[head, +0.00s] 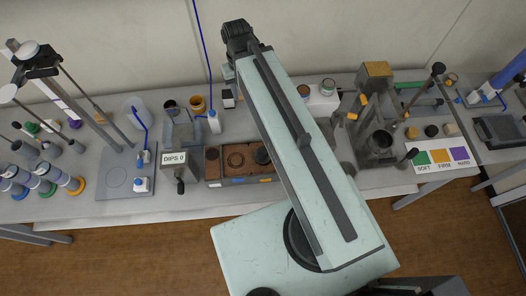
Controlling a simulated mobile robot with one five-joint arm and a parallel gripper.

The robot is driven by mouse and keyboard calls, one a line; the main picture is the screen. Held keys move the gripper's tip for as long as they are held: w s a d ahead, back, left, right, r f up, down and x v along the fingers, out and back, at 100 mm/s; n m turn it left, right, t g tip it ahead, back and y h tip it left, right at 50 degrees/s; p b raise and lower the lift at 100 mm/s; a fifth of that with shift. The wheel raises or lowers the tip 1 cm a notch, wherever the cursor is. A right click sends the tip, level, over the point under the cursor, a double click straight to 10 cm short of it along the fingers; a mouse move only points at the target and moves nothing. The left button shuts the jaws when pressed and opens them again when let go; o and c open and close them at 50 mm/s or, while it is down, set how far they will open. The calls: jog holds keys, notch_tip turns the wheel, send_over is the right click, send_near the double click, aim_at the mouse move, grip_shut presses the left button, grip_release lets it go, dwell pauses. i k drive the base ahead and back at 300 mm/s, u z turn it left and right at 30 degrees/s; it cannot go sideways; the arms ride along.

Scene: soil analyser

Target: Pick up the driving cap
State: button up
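I cannot pick out the driving cap with certainty in the head view. A dark round piece (262,156) sits at the right part of a brown tray (212,169), partly against the edge of my arm; I cannot tell whether it is the cap. My pale green arm runs from the lower right up to a dark joint near the back wall. It hides the middle of the bench. My gripper's fingers do not show, and no held object shows.
The bench (110,208) is crowded. A box marked DIPS 0 (173,157) stands left of the brown tray. A metal apparatus (378,145) stands right of my arm, near a coloured SOFT/FIRM/HARD card (441,169). A tall stand (98,120) and several ringed cylinders are at left.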

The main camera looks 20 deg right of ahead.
aim_at(261, 156)
jog(key=k, duration=0.95)
jog(key=u, duration=3.2)
jog(key=k, duration=0.9)
jog(key=z, duration=0.2)
